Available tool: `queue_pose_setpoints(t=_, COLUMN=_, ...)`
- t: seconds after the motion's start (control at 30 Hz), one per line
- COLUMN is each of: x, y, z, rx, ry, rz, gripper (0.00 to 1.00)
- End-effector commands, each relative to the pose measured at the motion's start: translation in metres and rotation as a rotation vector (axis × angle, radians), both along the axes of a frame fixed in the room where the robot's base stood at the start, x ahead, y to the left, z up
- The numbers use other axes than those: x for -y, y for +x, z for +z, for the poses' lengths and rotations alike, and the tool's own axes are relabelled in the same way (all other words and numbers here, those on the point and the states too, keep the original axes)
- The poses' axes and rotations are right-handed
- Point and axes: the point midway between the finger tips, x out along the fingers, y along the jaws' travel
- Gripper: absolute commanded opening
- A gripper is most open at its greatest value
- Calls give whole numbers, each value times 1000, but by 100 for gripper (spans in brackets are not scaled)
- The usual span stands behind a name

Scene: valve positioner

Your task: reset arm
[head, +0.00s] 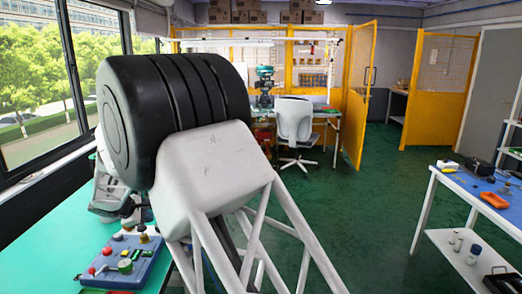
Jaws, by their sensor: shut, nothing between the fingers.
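My own arm, with a large black joint and a white lattice link, fills the left and middle of the head view. Beyond it, partly hidden by the arm, my gripper (135,217) shows small and dark over the bench, close to the back of a blue panel (128,262). It is shut and holds nothing that I can see. The panel carries red, green and yellow knobs and fittings, and lies on a green-topped bench (60,235). I cannot tell whether the gripper touches the panel.
Windows (40,90) run along the left wall. A white office chair (295,125) stands before a rear workbench inside yellow mesh partitions (360,90). The green floor (365,215) between is clear.

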Motion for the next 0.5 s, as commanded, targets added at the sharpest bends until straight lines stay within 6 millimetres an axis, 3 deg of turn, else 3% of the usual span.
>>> queue_pose_setpoints(t=0.1, x=44, y=0, z=25, rx=-6, ry=40, rz=-72, gripper=0)
queue_pose_setpoints(t=0.5, x=177, y=-23, z=89, rx=-27, ry=174, rz=-308, gripper=0)
